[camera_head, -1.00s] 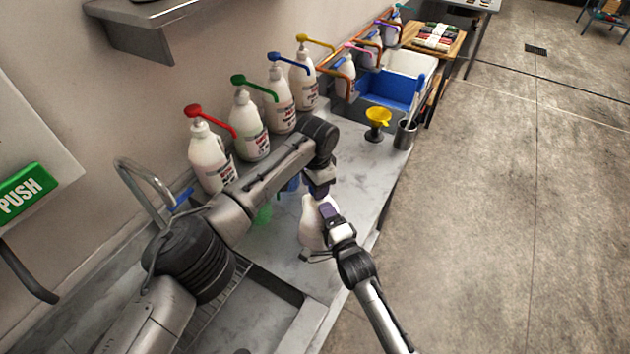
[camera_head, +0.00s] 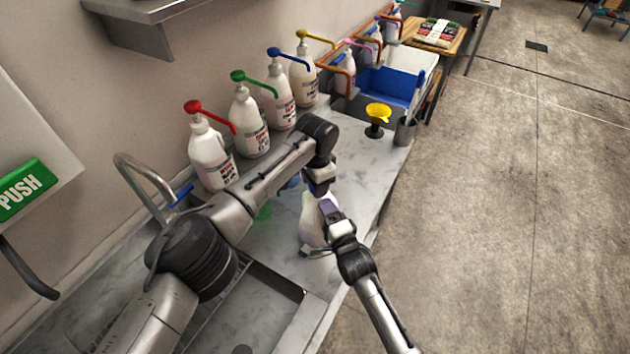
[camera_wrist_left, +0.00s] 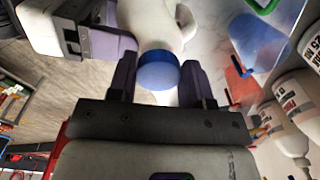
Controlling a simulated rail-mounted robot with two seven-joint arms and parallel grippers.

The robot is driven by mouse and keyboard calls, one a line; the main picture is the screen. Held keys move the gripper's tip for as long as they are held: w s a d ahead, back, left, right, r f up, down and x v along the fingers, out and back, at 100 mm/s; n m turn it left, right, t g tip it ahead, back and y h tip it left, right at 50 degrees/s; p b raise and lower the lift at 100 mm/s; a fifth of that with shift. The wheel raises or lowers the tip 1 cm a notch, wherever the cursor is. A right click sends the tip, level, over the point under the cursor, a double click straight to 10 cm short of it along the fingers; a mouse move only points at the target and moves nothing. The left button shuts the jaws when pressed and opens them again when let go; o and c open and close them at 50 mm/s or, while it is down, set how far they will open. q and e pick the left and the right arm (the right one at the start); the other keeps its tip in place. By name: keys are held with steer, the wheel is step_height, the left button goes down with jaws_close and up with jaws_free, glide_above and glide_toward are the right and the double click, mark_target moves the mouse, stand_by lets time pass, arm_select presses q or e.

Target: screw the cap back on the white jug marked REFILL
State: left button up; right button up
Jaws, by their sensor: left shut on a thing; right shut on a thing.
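The white jug (camera_head: 312,222) stands on the counter, partly hidden by my right gripper; its marking cannot be read. My right gripper (camera_head: 327,209) is shut on the jug's upper part; it also shows in the left wrist view (camera_wrist_left: 112,48). My left gripper (camera_head: 320,190) is above the jug, pointing down. In the left wrist view the blue cap (camera_wrist_left: 158,70) is between the left fingers (camera_wrist_left: 158,82), gripped, in line with the jug's neck (camera_wrist_left: 150,25). The cap hides the jug's mouth, so I cannot tell how far the thread is engaged.
Pump bottles (camera_head: 208,155) line the wall behind my left arm. A blue cup (camera_head: 291,182) and a green one (camera_head: 263,211) stand close behind the jug. A sink (camera_head: 245,310) is in front.

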arm_select(q)
steer(key=shift+f, duration=0.15)
arm_select(e)
jaws_close()
arm_select(q)
steer(key=m, duration=0.6)
steer(key=shift+w+f+m, duration=0.1)
steer(key=shift+w+m, duration=0.1)
steer(key=shift+m, duration=0.1)
steer(key=m, duration=0.5)
steer(key=shift+w+m, duration=0.15)
steer(key=shift+m, duration=0.15)
steer(key=m, duration=0.3)
steer(key=shift+w+m, duration=0.1)
steer(key=shift+m, duration=0.3)
steer(key=m, duration=0.3)
steer(key=shift+d+m, duration=0.15)
steer(key=shift+m, duration=0.25)
steer(key=m, duration=0.6)
steer(key=shift+w+d, duration=0.1)
steer(key=shift+d, duration=0.1)
steer(key=shift+h, duration=0.3)
steer(key=o, duration=0.9)
